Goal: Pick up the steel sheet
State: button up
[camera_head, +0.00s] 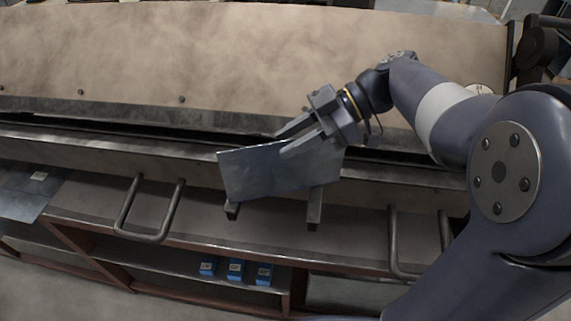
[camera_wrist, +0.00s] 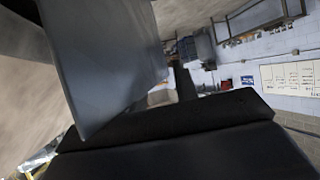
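The steel sheet (camera_head: 265,172) is a thin grey plate. It leans tilted in front of the large brake machine, with its lower edge at two small dark brackets (camera_head: 314,208). My gripper (camera_head: 283,143) is at the sheet's upper right edge, one finger behind it and one in front. The fingers are visibly apart, with the sheet's edge between them. In the wrist view the sheet (camera_wrist: 100,60) fills the upper left, and a dark finger (camera_wrist: 190,135) crosses the bottom. Whether either finger touches the sheet is not clear.
The machine's broad tan panel (camera_head: 240,55) spans the back. Bent bar handles (camera_head: 165,212) stick out at the front left and right. Another flat metal piece (camera_head: 28,195) lies at the far left. Several blue boxes (camera_head: 236,270) sit on the lower shelf.

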jog(key=shift+c, duration=0.5)
grip_shut()
dwell(0.8)
